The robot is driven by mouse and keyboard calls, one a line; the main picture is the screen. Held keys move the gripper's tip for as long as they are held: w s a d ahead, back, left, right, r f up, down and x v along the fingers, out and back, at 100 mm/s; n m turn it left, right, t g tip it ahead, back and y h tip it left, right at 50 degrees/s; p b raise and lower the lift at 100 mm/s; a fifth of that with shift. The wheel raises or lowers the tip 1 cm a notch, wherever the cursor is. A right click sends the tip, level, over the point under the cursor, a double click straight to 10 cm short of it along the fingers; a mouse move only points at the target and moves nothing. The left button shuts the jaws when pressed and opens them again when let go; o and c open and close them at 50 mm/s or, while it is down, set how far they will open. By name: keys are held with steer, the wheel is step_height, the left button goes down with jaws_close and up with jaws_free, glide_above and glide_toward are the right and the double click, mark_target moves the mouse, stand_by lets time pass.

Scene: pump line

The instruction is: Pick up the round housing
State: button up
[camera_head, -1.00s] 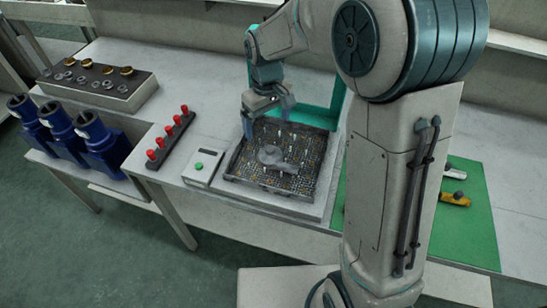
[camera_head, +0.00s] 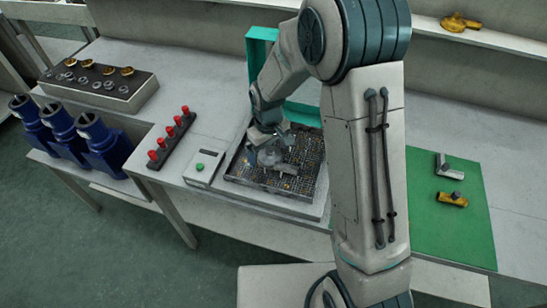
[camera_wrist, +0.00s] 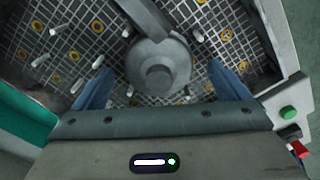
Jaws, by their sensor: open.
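The grey round housing (camera_wrist: 158,65) has a raised round centre and a straight bar reaching toward the upper left in the wrist view. It lies on a wire-mesh tray (camera_wrist: 28,15) among several white pegs. In the head view the housing (camera_head: 269,157) is partly hidden by my gripper. My gripper (camera_wrist: 161,86) is open and empty, with one blue finger on each side of the housing's near part. It is over the tray (camera_head: 232,176) in the head view (camera_head: 274,146). I cannot tell whether the fingers touch the housing.
A box with a green button (camera_head: 201,167) and a rack of red knobs (camera_head: 171,138) stand left of the tray. Blue pumps (camera_head: 104,142) stand further left. A green mat (camera_head: 445,223) at right holds a grey part (camera_head: 448,167) and a yellow part (camera_head: 452,199).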

mark_target(269, 148)
steer(key=c, duration=1.4)
steer(key=shift+o, duration=0.2)
steer(key=shift+r, duration=0.15)
steer(key=shift+r, duration=0.65)
step_height(269, 148, up, 3)
steer(key=shift+f+b, duration=0.1)
steer(key=shift+b, duration=0.3)
steer(key=s+d+r+p, duration=0.2)
steer(key=s+d+r, duration=0.6)
steer(key=r, duration=0.3)
steer(key=shift+d+r+p, duration=0.3)
steer(key=shift+r, duration=0.05)
steer(key=shift+w, duration=0.1)
